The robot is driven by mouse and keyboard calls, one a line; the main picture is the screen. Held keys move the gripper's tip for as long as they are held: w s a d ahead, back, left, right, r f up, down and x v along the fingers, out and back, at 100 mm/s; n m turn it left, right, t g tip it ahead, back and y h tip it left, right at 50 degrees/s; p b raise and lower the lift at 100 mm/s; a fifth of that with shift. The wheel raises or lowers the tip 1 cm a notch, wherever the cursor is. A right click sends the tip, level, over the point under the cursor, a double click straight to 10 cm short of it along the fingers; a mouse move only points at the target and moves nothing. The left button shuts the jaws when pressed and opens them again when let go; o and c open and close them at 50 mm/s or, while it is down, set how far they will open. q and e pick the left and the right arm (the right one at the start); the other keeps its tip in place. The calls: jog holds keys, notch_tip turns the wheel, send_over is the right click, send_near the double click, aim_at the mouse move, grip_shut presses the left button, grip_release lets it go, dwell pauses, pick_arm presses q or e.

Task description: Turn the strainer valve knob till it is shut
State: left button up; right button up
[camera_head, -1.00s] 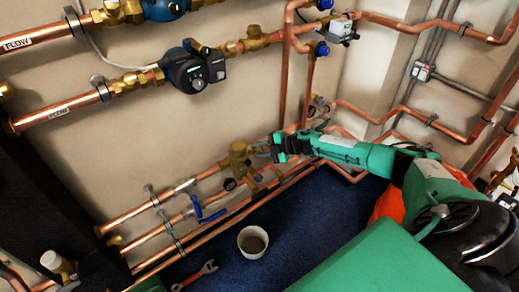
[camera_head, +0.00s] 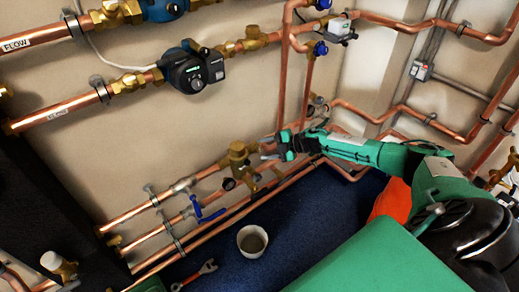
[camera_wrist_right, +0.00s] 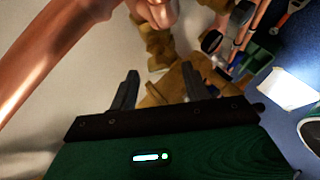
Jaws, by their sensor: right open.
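A brass valve body (camera_head: 238,158), likely the strainer valve, sits on the low copper pipes at the wall. A small round black part (camera_head: 229,184) is just below it; I cannot tell whether this is the knob. My right gripper (camera_head: 268,152) is just right of the brass body, fingers pointing left toward it, apart from it as far as I can see. In the right wrist view the gripper (camera_wrist_right: 158,84) is open, with brass fittings (camera_wrist_right: 178,84) beyond and between its fingers. Nothing is held. My left gripper is out of view.
A blue lever handle (camera_head: 208,214) is on the lower pipe to the left. A white cup (camera_head: 252,241) and a red wrench (camera_head: 196,275) are on the blue floor (camera_head: 320,215). A vertical copper pipe (camera_head: 283,95) stands behind the gripper. A pump (camera_head: 193,70) hangs above.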

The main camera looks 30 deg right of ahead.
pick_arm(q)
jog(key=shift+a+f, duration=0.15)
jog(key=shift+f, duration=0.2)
pick_arm(e)
jog(key=v, duration=1)
jog(key=shift+s+d, duration=0.15)
jog(key=shift+d, duration=0.1)
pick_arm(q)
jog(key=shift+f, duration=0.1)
pick_arm(e)
jog(key=shift+r, duration=0.1)
